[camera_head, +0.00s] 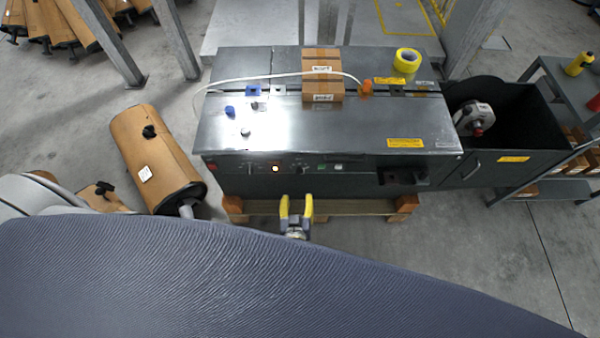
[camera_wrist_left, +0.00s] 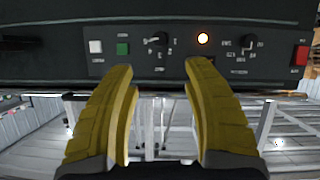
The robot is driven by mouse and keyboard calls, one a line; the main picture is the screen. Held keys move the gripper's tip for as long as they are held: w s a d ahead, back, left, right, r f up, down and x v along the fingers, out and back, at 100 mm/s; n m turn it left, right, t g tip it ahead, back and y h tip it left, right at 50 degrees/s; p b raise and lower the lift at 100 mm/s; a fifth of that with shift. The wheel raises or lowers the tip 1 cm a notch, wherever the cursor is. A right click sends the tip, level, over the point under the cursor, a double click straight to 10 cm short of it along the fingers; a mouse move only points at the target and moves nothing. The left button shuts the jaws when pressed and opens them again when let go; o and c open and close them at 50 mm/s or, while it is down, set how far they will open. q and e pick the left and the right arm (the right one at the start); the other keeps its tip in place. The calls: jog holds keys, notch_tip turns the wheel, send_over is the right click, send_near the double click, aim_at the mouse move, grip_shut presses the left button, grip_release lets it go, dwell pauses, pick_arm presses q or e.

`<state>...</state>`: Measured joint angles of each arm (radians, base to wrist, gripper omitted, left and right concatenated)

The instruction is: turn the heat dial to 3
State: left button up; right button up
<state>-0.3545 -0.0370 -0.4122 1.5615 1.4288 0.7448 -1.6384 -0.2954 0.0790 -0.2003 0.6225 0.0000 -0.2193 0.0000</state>
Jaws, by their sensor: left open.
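The heat dial looks to be the black knob with a ring of small white marks (camera_wrist_left: 162,40) on the machine's dark front panel. It also shows in the head view (camera_head: 302,169). A pale pointer seems to face left in the wrist view, but I cannot read which number it is on. My left gripper (camera_head: 297,207) has yellow fingers, open and empty, just in front of the panel below the dial. In the wrist view its fingertips (camera_wrist_left: 158,72) stand apart on both sides of the dial, not visibly touching it. My right gripper is not in view.
A lit amber lamp (camera_wrist_left: 203,38), a second knob (camera_wrist_left: 248,43), a red button (camera_wrist_left: 300,55) and a green button (camera_wrist_left: 123,49) sit near the dial. A carton (camera_head: 322,70) and yellow tape roll (camera_head: 407,60) lie on the machine. A muffler (camera_head: 152,155) lies left.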

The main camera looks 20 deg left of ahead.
aim_at(299, 173)
pick_arm(q)
jog(key=x, duration=1.5)
jog(key=shift+w+f, duration=0.1)
jog(key=shift+w, duration=0.05)
grip_shut()
